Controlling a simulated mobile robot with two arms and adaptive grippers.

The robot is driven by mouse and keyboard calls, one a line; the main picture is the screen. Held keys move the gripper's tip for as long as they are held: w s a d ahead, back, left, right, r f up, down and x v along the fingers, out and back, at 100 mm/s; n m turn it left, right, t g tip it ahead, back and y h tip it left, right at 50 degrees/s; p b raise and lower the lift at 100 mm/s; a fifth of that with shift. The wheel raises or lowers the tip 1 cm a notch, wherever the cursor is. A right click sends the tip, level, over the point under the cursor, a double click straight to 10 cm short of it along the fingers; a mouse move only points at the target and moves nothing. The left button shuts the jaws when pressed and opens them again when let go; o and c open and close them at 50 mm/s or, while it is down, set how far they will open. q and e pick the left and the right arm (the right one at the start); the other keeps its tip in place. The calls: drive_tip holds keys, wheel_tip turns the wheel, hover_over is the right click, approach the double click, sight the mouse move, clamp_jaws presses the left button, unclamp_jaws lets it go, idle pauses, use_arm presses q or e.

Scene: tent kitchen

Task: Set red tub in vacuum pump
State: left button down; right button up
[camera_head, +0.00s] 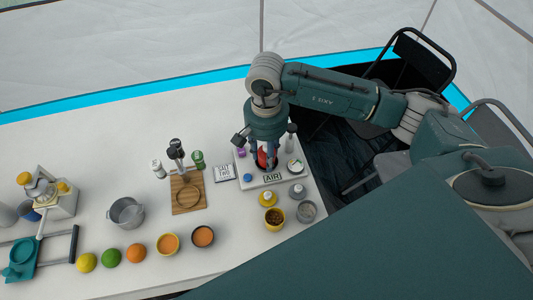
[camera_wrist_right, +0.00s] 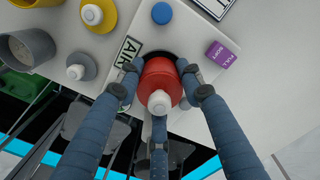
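The red tub (camera_wrist_right: 160,79), with a pale knob on top, is between the fingers of my right gripper (camera_wrist_right: 160,68). The fingers close around its sides and appear to touch it. In the head view the red tub (camera_head: 262,160) is partly hidden by the fingers of the right gripper (camera_head: 266,163). The vacuum pump (camera_head: 254,184) is a white board marked AIR at the right end of the table. The tub is over or in a dark round opening of the pump; its base is hidden, so I cannot tell whether it rests there. My left gripper is not in view.
A blue cap (camera_head: 248,177), a purple FULL block (camera_wrist_right: 222,54) and a white dial (camera_head: 295,165) lie around the tub. A yellow lid (camera_head: 268,198), a grey lid (camera_head: 298,191) and two open cups stand in front. A wooden board (camera_head: 188,192) lies left.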

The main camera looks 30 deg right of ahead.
drive_tip(key=shift+o, duration=0.2)
drive_tip(key=shift+r, duration=0.1)
drive_tip(key=shift+r+p, duration=2.65)
drive_tip(key=shift+r, duration=2.8)
